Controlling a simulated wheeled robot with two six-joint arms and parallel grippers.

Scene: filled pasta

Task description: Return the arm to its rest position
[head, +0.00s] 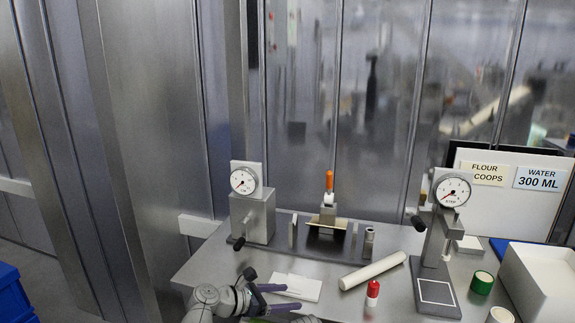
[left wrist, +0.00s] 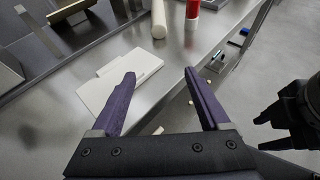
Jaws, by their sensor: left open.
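My left gripper (head: 296,298) is at the front edge of the steel table, low in the head view. Its two purple fingers are apart with nothing between them, as the left wrist view also shows (left wrist: 160,78). A white flat board (head: 298,287) lies on the table just beyond the fingers. It also shows in the left wrist view (left wrist: 118,82), apart from the fingers. A dark shape at the right edge of the left wrist view looks like my right gripper (left wrist: 272,130); its jaws are unclear.
Two dial-gauge stands (head: 254,212) (head: 440,240) flank an orange-handled press (head: 328,205). A green roll (head: 482,282) and white bin (head: 540,285) are at the right. A blue crate (head: 10,295) stands left.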

